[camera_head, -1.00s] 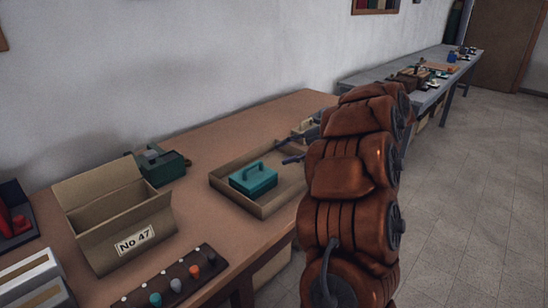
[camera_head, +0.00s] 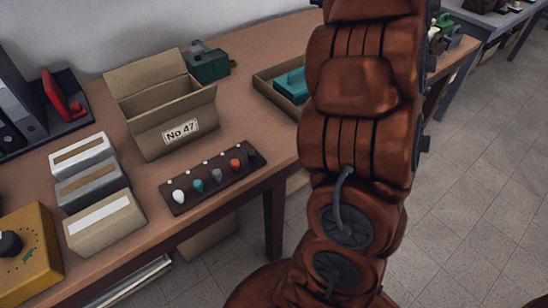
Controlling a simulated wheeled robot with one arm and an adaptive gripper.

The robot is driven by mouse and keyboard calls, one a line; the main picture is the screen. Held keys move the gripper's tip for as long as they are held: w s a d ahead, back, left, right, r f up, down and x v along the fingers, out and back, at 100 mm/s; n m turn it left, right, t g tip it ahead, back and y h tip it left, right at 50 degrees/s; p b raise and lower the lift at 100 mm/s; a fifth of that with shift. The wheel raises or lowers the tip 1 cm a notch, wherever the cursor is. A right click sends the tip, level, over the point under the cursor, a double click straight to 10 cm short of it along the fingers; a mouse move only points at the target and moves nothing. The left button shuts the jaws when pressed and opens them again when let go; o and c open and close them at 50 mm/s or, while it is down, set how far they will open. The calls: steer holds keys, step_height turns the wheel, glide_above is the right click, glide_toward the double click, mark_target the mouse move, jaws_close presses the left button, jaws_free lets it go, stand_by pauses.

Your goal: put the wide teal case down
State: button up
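A teal case (camera_head: 290,83) sits inside a shallow cardboard tray (camera_head: 272,98) at the back right of the brown table. My arm covers the right part of both, so I cannot see the case's full width or its handle. My gripper is not in view; my brown arm rises through the right of the picture and hides or cuts off its end.
An open cardboard box marked No 47 (camera_head: 168,118) stands left of the tray, with a dark green device (camera_head: 208,65) behind it. A knob board (camera_head: 213,175) lies near the table edge. Several label boxes (camera_head: 95,175) stand at left. Bare tabletop (camera_head: 240,115) shows between box and tray.

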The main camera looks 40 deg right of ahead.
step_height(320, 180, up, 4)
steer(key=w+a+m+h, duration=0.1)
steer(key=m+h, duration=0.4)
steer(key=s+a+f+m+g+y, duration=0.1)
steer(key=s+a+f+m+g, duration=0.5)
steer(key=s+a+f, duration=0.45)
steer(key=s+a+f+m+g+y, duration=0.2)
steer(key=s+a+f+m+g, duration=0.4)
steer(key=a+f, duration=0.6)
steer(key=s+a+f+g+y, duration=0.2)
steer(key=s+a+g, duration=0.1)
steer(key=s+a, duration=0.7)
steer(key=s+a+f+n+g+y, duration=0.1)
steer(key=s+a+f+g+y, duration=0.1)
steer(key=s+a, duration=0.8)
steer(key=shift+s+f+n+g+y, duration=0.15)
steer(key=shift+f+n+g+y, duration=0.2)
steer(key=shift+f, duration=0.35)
